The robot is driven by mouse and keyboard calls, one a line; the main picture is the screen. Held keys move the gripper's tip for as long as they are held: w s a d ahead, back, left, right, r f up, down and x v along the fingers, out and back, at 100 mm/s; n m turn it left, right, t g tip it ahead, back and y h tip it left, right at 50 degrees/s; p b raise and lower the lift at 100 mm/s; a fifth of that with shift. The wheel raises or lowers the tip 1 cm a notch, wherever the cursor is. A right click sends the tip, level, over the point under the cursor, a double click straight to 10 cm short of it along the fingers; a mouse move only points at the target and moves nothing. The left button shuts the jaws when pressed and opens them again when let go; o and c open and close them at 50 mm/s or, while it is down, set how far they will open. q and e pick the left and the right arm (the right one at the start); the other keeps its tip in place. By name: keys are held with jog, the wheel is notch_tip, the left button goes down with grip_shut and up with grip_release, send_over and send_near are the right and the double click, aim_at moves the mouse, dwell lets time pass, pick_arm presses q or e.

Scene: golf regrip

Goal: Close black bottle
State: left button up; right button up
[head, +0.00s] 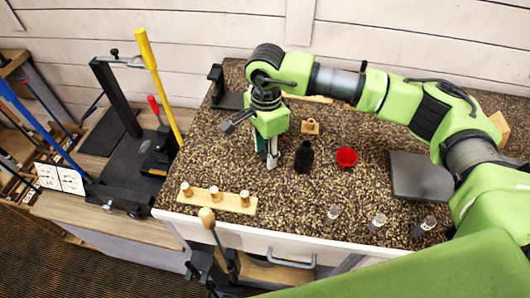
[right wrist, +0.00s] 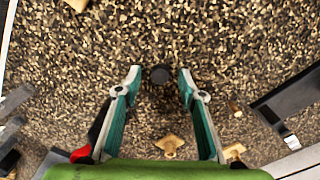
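The black bottle (head: 304,158) stands upright on the speckled countertop, just right of my right gripper (head: 268,160) in the head view. This gripper points down, with its fingers apart. In the right wrist view, my right gripper (right wrist: 160,74) is open, and a small dark round thing (right wrist: 159,75) shows between its fingertips, with gaps on both sides. I cannot tell whether this is a cap or the bottle's top. A red cup-like piece (head: 346,158) sits right of the bottle. My left gripper is not in view.
A wooden block (head: 310,127) lies behind the bottle. A wooden rack with pegs (head: 218,199) is at the front left. Several small clear containers, including one (head: 378,222), line the front right. A dark grey slab (head: 420,177) lies right.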

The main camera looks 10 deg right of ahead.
jog(key=c, duration=0.8)
jog(key=shift+r+b, duration=0.45)
jog(key=shift+b, duration=0.05)
notch_tip(320, 180, up, 2)
jog(key=shift+r+b, duration=0.15)
jog(key=shift+b, duration=0.6)
jog(key=s+r+b, duration=0.1)
jog(key=s+r, duration=0.2)
jog(key=s, duration=0.1)
jog(key=s+a+r+b, duration=0.1)
jog(key=s+r, duration=0.2)
jog(key=s, duration=0.2)
jog(key=s+r+b, duration=0.2)
jog(key=s+r, duration=0.1)
jog(key=s, duration=0.2)
jog(key=shift+a+r, duration=0.15)
jog(key=shift+r, duration=0.25)
